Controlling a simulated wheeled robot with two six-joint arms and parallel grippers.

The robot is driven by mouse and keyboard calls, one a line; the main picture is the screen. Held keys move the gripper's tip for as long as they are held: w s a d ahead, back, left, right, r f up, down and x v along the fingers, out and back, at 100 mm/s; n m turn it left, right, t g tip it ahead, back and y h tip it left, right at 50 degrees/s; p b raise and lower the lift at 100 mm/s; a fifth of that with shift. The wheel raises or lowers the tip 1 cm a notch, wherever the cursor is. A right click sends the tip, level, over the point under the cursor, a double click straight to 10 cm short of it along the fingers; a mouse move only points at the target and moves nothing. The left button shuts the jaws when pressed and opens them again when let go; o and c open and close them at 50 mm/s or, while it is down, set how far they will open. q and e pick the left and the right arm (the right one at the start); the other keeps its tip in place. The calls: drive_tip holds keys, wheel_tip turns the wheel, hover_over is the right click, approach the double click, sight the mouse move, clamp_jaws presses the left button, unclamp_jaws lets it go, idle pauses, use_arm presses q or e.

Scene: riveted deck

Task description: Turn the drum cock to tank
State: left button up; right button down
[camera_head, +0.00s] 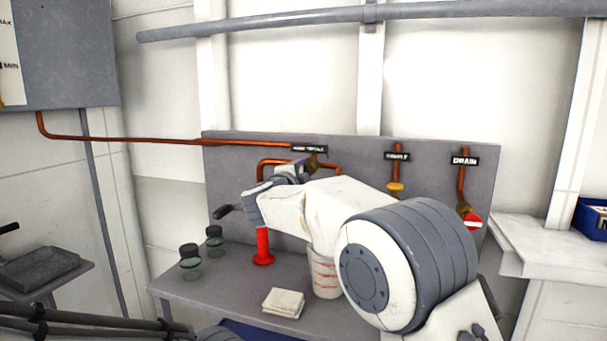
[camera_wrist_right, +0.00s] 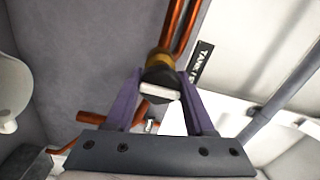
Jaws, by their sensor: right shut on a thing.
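The cock on the grey panel sits under a black label (camera_head: 309,149), its body mostly hidden behind my right gripper (camera_head: 307,164) in the head view. In the right wrist view the cock (camera_wrist_right: 159,58) has a brass collar below copper pipes and a dark knob with a white bar. A label beginning "TANK" (camera_wrist_right: 201,62) is beside it. The purple fingers of my right gripper (camera_wrist_right: 160,88) are closed on the two sides of the knob. The white bar lies across, between the fingers. My left gripper is in neither view.
Two other cocks, one yellow (camera_head: 396,187) and one red and white under "DRAIN" (camera_head: 471,219), are on the panel to the right. The bench below holds a red stand (camera_head: 263,249), dark-lidded jars (camera_head: 190,265), folded cloth (camera_head: 284,303) and a marked beaker (camera_head: 325,275).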

drive_tip(key=shift+c, duration=1.3)
unclamp_jaws()
drive_tip(key=shift+s, duration=0.1)
drive_tip(key=b+v, duration=0.1)
drive_tip(key=v, duration=0.9)
drive_tip(key=shift+s, duration=0.15)
